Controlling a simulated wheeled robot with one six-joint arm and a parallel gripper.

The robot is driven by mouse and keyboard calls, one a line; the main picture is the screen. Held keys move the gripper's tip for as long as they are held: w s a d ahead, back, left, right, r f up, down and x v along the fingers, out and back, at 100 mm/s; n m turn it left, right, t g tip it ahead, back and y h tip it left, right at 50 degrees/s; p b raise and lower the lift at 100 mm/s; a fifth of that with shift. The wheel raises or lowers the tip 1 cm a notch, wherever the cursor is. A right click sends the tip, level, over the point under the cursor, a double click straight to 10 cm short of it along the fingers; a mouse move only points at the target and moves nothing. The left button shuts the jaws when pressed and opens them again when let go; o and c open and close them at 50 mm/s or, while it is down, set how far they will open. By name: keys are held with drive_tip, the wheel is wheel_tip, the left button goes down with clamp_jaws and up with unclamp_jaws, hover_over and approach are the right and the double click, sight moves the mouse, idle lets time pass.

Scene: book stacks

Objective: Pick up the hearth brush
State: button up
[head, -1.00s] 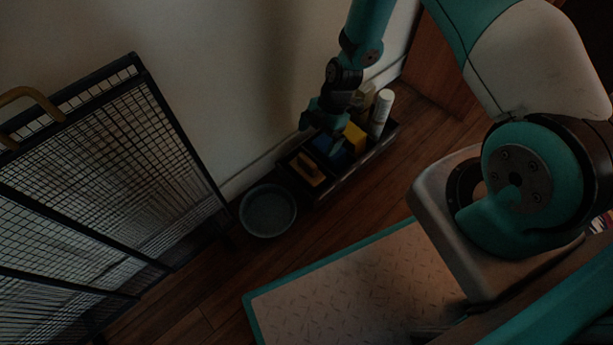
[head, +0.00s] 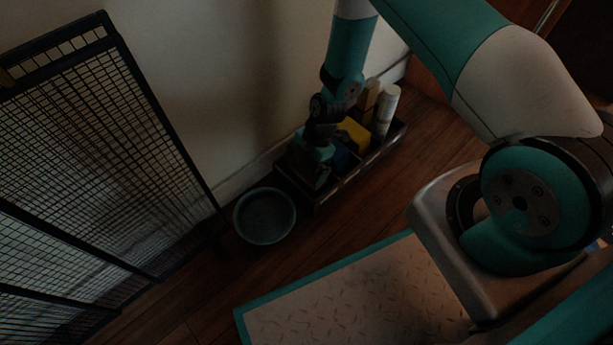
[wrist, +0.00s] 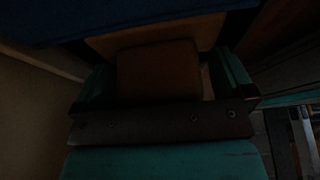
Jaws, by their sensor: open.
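The brown, wooden-looking block of what I take to be the hearth brush (wrist: 158,72) sits between my gripper's two teal fingers in the wrist view. A paler tan part shows behind it. My gripper (head: 312,168) is open and points down into the left end of a dark caddy (head: 362,176) on the floor by the wall. In the head view the gripper hides the brush. The fingers stand on either side of the block; the dark picture does not show whether they touch it.
In the caddy, a yellow item (head: 353,134), a dark blue item (head: 343,160) and a white bottle (head: 386,110) stand to the right of my gripper. A grey round bowl (head: 265,216) lies left of the caddy. A black mesh screen (head: 95,150) stands at the left.

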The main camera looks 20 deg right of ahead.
drive_tip(key=c, duration=1)
drive_tip(key=shift+r, duration=0.1)
wheel_tip(320, 180, up, 20)
drive_tip(key=p, duration=1.1)
drive_tip(key=o, duration=0.4)
drive_tip(key=shift+c, duration=1.2)
